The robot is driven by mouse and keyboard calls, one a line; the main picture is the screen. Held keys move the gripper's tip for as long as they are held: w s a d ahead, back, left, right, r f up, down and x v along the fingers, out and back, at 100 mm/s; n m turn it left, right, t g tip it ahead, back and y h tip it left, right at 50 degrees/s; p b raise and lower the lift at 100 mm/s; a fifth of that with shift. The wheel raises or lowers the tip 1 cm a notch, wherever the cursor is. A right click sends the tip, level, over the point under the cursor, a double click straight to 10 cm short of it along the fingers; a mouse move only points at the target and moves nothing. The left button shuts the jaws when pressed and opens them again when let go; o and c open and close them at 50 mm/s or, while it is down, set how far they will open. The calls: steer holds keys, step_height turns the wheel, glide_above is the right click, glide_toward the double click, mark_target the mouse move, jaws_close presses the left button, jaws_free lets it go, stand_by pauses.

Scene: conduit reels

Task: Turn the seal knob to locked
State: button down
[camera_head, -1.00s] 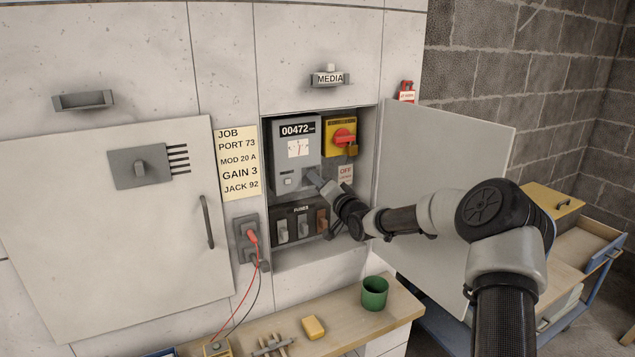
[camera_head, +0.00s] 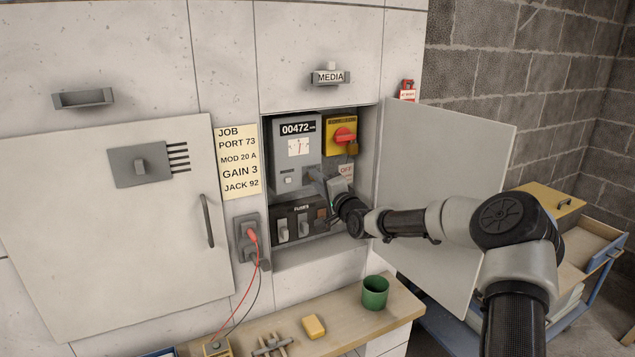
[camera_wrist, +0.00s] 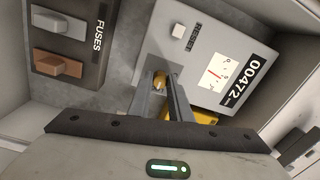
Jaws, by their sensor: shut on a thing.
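The grey meter (camera_head: 284,170) with the counter 00472 and a needle dial sits in the open cabinet recess. In the wrist view, the meter (camera_wrist: 208,58) fills the upper right. My gripper (camera_head: 314,176) reaches in from the right to the meter's lower right corner. In the wrist view, my gripper's fingers (camera_wrist: 165,82) are close together around a small brass-coloured knob (camera_wrist: 159,83), which I take for the seal knob. The fingers hide most of it, and its locked mark cannot be read. In the head view the knob is hidden behind my gripper.
A yellow isolator (camera_head: 333,122) with a red handle and padlock is right of the meter. The fuses panel (camera_head: 283,212) is below it. The open cabinet door (camera_head: 450,170) stands behind my arm. A green cup (camera_head: 375,292) and a yellow block (camera_head: 313,327) rest on the bench (camera_head: 345,325).

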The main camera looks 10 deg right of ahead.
steer(key=shift+f, duration=0.1)
steer(key=c, duration=1.6)
jaws_free()
steer(key=p+v, duration=0.1)
steer(key=v, duration=1.6)
steer(key=shift+s+p, duration=0.2)
steer(key=shift+p, duration=0.1)
